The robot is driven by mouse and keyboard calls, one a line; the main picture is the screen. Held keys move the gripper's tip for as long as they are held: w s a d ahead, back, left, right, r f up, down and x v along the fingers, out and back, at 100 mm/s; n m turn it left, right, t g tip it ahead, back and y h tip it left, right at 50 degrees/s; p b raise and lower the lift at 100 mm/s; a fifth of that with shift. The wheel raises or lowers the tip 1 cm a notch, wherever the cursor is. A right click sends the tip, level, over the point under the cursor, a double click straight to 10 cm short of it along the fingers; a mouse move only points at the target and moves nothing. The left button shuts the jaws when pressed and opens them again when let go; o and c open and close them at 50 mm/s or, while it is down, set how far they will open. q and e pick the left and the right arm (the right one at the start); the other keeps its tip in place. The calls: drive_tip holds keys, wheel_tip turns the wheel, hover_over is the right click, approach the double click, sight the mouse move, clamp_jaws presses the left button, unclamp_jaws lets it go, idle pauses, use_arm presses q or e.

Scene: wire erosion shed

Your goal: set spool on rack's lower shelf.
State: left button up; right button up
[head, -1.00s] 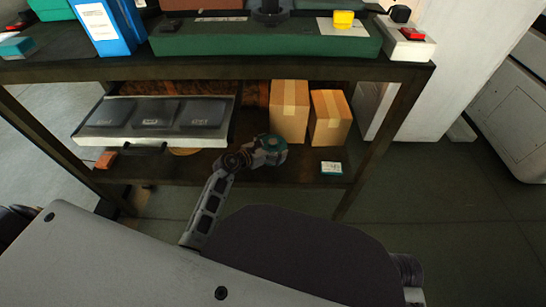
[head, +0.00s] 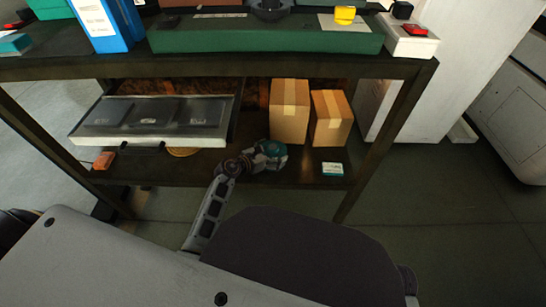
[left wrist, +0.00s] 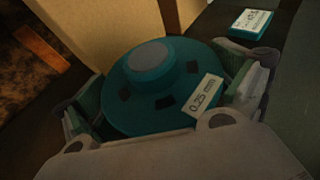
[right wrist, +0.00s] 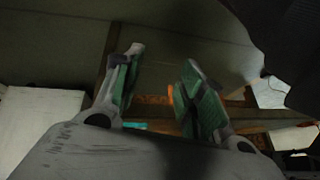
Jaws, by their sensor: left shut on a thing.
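The spool (left wrist: 150,87) is teal with a raised hub and a white "0.25 mm" label. My left gripper (left wrist: 168,100) is shut on it, with a finger on each side. In the head view the left gripper (head: 262,158) holds the spool (head: 272,148) over the rack's lower shelf (head: 230,176), in front of the cardboard boxes. I cannot tell whether the spool touches the shelf. My right gripper (right wrist: 152,88) shows in its wrist view with its fingers apart and nothing between them.
Two cardboard boxes (head: 289,112) (head: 331,118) stand behind the spool. A small white and teal box (head: 332,169) lies to its right. A grey drawer tray (head: 150,122) and an orange block (head: 104,160) are to the left. Shelf between spool and small box is bare.

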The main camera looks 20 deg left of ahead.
use_arm(q)
drive_tip(key=shift+w+f+b, duration=0.1)
drive_tip(key=shift+f+b, duration=0.3)
drive_tip(key=shift+f, duration=0.35)
drive_tip(key=shift+w+f+b, duration=0.15)
drive_tip(key=shift+f+b, duration=0.15)
drive_tip(key=shift+b, duration=0.05)
use_arm(e)
drive_tip(key=shift+w+a+f+t+y, duration=0.15)
drive_tip(key=shift+a+f+t, duration=0.1)
drive_tip(key=shift+f, duration=0.7)
drive_tip(key=shift+s+a+f+t+y, duration=0.15)
drive_tip(key=shift+a+f+t, duration=0.1)
drive_tip(key=shift+f, duration=0.65)
drive_tip(key=shift+w, duration=0.1)
use_arm(q)
drive_tip(key=o, duration=1.3)
drive_tip(key=shift+f, duration=0.2)
use_arm(e)
drive_tip(key=shift+f, duration=0.1)
use_arm(q)
drive_tip(key=shift+r, duration=0.15)
use_arm(e)
drive_tip(key=shift+d, duration=0.1)
